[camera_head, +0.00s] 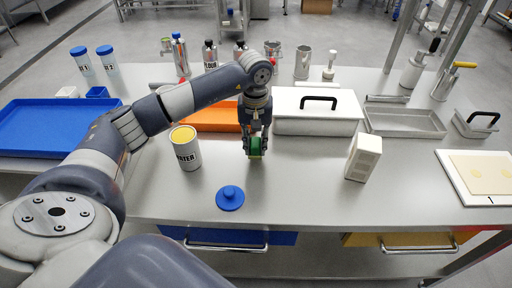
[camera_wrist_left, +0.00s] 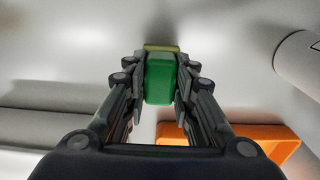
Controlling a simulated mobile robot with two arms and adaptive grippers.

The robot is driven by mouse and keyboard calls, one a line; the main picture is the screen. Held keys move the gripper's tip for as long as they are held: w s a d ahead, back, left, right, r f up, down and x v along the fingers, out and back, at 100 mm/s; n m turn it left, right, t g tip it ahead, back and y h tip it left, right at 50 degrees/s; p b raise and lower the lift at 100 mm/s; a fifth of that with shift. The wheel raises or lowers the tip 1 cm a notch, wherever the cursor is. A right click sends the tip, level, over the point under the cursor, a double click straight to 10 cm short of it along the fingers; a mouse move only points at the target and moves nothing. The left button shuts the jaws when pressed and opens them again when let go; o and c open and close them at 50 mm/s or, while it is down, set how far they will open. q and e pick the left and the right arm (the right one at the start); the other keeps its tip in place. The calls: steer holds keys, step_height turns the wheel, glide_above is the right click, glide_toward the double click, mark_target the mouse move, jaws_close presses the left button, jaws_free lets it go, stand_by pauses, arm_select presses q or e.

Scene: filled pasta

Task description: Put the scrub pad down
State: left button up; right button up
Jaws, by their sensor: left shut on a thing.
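The scrub pad (camera_head: 255,146) is green with a yellowish layer. It also shows in the left wrist view (camera_wrist_left: 159,80), between the two fingers. My left gripper (camera_head: 256,140) points down and is shut on the pad, over the middle of the steel table (camera_head: 310,190). The fingers also show in the left wrist view (camera_wrist_left: 160,88), one on each side of the pad. I cannot tell whether the pad's underside touches the table. My right gripper is not in view.
An orange tray (camera_head: 212,117) and a white lidded box (camera_head: 318,124) are behind. Bare table lies between.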

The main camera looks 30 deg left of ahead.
mark_target(255, 142)
arm_select(q)
step_height(255, 142, down, 2)
steer(key=shift+f, duration=0.2)
steer(key=shift+f, duration=0.2)
steer(key=o, duration=1)
steer(key=shift+c, duration=0.2)
steer(key=shift+r, duration=0.2)
steer(key=shift+r, duration=0.25)
step_height(255, 142, up, 12)
steer(key=shift+f+b, duration=0.2)
steer(key=shift+b, duration=0.35)
